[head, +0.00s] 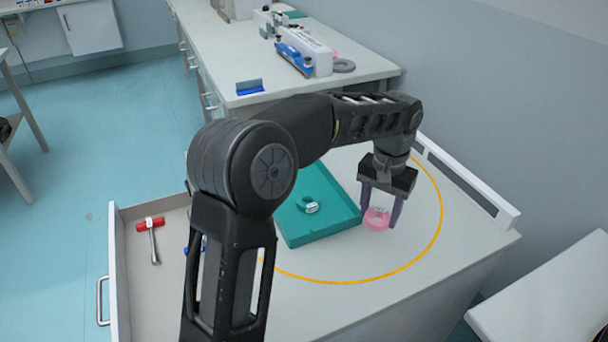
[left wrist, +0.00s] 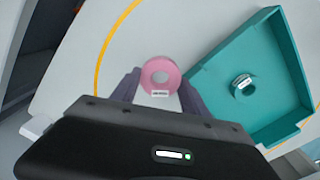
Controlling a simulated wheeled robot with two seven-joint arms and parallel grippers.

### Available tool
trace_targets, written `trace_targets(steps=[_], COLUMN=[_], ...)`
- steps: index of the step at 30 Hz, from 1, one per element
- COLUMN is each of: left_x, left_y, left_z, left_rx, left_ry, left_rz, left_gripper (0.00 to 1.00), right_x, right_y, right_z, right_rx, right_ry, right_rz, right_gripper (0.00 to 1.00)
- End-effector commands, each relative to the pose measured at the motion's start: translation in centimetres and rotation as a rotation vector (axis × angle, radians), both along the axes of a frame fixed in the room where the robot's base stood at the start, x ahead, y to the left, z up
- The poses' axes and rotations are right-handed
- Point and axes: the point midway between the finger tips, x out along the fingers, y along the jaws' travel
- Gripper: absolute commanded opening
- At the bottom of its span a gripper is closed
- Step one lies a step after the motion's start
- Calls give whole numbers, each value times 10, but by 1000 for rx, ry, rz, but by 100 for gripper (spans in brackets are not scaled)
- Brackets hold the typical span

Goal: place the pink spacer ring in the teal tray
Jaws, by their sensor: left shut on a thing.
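The pink spacer ring (head: 376,219) is at the right of the teal tray, inside the yellow circle on the worktop. My left gripper (head: 382,214) points down and is shut on the pink ring, with one finger on each side. In the left wrist view the pink ring (left wrist: 160,76) sits between the fingertips, with a small white label on its edge. I cannot tell whether the ring touches the worktop. The teal tray (head: 322,235) holds a teal ring (head: 308,203) with a white label. My forearm hides part of the tray's back. My right gripper is not in view.
An open drawer (head: 117,262) at the left holds a red-handled tool (head: 151,230). A white rail (head: 470,185) runs along the worktop's right edge. A back counter (head: 290,75) carries a white and blue device (head: 304,52) and a grey ring (head: 343,66).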

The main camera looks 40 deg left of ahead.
Motion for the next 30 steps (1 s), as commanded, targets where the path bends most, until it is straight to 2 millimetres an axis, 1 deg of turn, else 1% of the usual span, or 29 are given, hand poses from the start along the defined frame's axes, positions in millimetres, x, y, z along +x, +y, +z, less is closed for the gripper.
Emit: trace_targets(steps=[1,2,4,7,11,17,19,21,23,24,25,27,30], left_x=[-2,-3,-6,-11,-18,-30,-33,-36,-36,-35,-35,-31,-26], left_y=[6,11,21,39,63,97,108,116,120,121,121,120,119], left_z=[12,17,23,37,51,68,74,75,72,68,67,60,57], left_rx=[0,0,-1,-1,0,1,0,0,0,1,1,0,0], left_ry=[0,1,1,2,3,4,4,3,3,3,3,1,0], left_rz=[13,24,47,121,273,598,750,906,1033,1111,1168,1282,1422], left_gripper=[12,12,12,12,12,12,12,12,12,12,12,12,12], right_x=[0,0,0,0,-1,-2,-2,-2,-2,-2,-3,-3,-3], right_y=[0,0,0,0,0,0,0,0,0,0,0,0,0], right_z=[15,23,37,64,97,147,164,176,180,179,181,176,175], right_rx=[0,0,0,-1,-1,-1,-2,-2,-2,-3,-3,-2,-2], right_ry=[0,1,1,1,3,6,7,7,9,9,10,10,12], right_rz=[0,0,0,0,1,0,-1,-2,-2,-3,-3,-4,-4], right_gripper=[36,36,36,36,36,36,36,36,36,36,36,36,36])
